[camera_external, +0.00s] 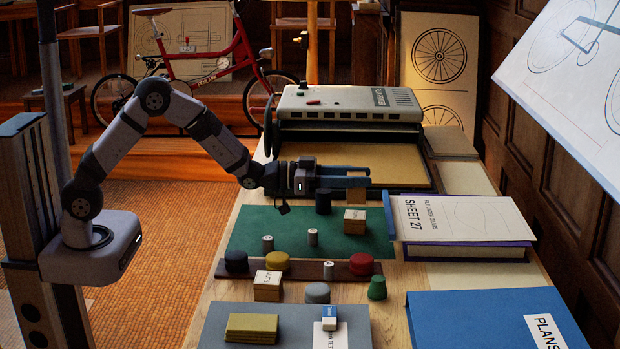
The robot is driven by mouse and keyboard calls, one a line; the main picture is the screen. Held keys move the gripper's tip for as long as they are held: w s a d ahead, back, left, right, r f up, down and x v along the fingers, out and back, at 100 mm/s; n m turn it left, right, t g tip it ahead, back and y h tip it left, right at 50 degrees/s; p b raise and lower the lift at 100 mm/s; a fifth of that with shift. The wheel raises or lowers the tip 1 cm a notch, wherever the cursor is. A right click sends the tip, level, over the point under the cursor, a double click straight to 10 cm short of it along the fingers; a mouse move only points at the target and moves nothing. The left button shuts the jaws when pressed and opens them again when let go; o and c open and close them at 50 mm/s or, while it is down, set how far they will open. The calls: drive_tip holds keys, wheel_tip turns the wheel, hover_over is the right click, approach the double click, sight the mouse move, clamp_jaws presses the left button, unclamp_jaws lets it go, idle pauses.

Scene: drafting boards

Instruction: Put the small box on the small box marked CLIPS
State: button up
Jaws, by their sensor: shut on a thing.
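My gripper (358,183) reaches in from the left above the green mat (255,226), its fingers level and pointing right. A third small wooden box (267,293) with a pale label stands nearer the front. I cannot read for sure which label says CLIPS.
A dark strip (210,268) bears coloured knobs. A thick book marked SHEET 27 (465,220) lies to the right, a machine (345,104) behind.

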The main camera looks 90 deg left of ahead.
sight(351, 190)
drive_tip(key=shift+f, duration=1.7)
drive_tip(key=shift+f, duration=0.15)
drive_tip(key=o, duration=1.1)
drive_tip(key=shift+s, duration=0.6)
drive_tip(key=s+b, duration=0.1)
drive_tip(key=s, duration=0.9)
drive_tip(key=shift+s, duration=0.4)
